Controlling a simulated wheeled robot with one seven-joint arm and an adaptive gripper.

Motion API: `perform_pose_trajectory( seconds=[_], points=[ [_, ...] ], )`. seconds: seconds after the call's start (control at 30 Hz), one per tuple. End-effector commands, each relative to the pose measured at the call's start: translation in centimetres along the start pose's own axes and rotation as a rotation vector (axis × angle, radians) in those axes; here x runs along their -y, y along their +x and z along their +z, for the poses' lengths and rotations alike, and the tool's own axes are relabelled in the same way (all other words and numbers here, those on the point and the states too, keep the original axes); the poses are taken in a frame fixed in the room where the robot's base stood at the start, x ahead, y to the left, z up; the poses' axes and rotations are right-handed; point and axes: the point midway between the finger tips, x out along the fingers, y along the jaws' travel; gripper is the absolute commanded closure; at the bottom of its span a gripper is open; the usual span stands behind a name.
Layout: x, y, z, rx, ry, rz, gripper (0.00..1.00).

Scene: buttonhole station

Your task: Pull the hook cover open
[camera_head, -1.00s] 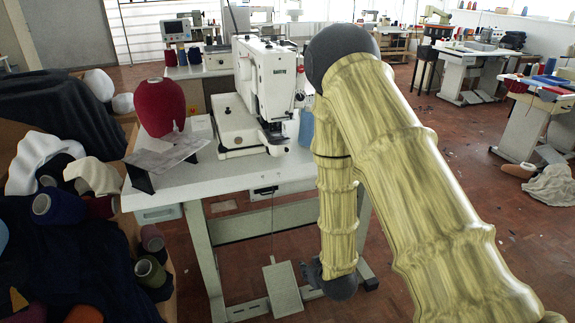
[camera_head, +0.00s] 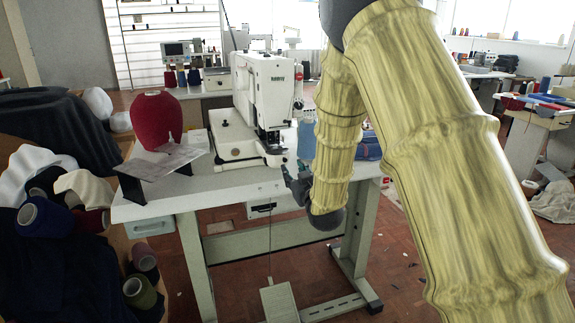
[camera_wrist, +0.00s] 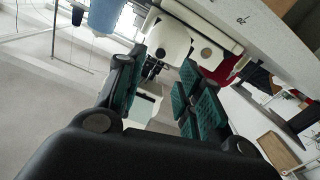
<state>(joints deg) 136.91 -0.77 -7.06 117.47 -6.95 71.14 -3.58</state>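A white sewing machine (camera_head: 262,85) stands on the worktable. The rounded white front end of its lower arm (camera_head: 280,157) faces the table's front edge; it also shows between and beyond my fingers in the wrist view (camera_wrist: 168,40). I take the hook cover to be at this end, but cannot make out its edges or whether it is open. My gripper (camera_head: 290,175) is just in front of and below that end. In the wrist view my gripper (camera_wrist: 157,78) has its dark, teal-padded fingers spread wide with nothing between them. I see no contact with the machine.
The white tabletop (camera_head: 225,184) lies close to my gripper. A red yarn cone (camera_head: 157,118) and a tilted plate (camera_head: 165,160) stand left of the machine. A blue cone (camera_head: 306,140) is at its right. Cones and cloth fill a bin at the left.

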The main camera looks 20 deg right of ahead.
Motion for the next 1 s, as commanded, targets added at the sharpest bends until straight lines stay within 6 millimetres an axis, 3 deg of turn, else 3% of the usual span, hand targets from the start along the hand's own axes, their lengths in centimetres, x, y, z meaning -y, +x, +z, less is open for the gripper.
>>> perform_pose_trajectory(
  seconds=[0.2, 0.4, 0.87, 0.9, 1.0],
  points=[
    [0.1, 3.6, 0.1, 0.000, 0.000, 0.000, 0.64],
    [0.1, 6.0, 0.1, 0.001, 0.000, 0.000, 0.64],
    [0.0, 7.2, 0.1, 0.002, 0.000, 0.000, 0.64],
    [0.0, 7.2, 0.1, 0.002, 0.000, 0.000, 0.66],
    [0.0, 7.2, 0.1, 0.002, 0.000, 0.000, 0.84]
  ],
)
